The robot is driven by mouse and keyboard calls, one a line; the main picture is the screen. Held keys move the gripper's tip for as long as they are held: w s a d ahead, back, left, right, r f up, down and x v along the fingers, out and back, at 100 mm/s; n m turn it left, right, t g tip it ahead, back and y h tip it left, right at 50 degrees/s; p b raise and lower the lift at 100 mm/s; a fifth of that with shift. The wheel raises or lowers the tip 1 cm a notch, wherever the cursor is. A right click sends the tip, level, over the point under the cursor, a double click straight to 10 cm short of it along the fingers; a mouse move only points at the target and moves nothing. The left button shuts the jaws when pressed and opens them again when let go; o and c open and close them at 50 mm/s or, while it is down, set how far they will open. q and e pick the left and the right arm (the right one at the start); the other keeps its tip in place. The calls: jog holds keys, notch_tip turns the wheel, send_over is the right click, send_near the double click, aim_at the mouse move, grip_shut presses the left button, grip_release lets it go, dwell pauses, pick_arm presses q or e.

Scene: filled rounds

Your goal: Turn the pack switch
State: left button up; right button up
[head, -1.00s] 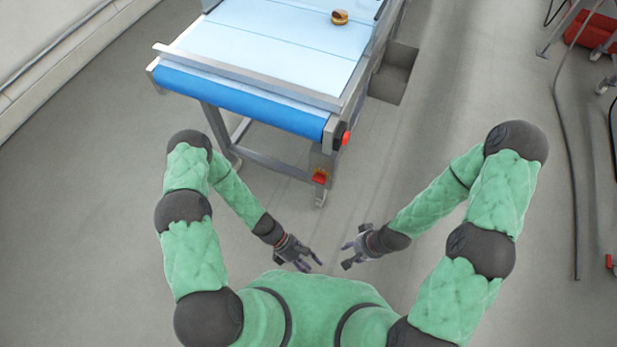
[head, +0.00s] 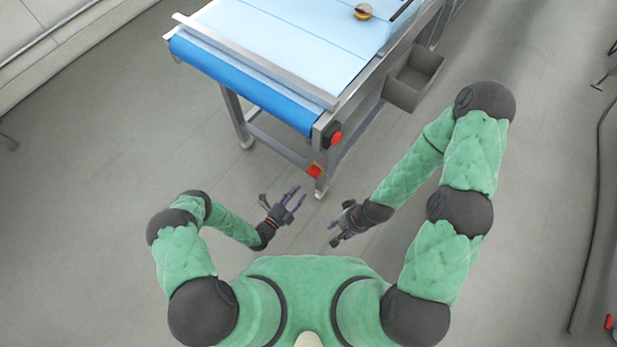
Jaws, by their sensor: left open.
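Two red controls show at the near right corner of the conveyor (head: 262,78). A round red button (head: 336,138) sits on a dark box by the belt's end. A smaller red switch (head: 314,171) is lower, on the conveyor's leg. I cannot tell which is the pack switch. My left gripper (head: 283,196) is open and empty, left of and below the lower red switch in the picture, apart from it. My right gripper (head: 337,228) is below and right of it, touching nothing; its finger gap is unclear.
A small round bun-like item (head: 363,12) lies on the pale blue belt. A grey open bin (head: 414,78) stands right of the conveyor. A dark cable (head: 597,200) runs along the floor at right. The floor around my arms is clear.

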aim_at(314, 172)
pick_arm(q)
jog(key=b+x, duration=0.1)
jog(key=x, duration=0.7)
jog(key=shift+w+d, duration=0.25)
jog(key=shift+d, duration=0.1)
grip_shut()
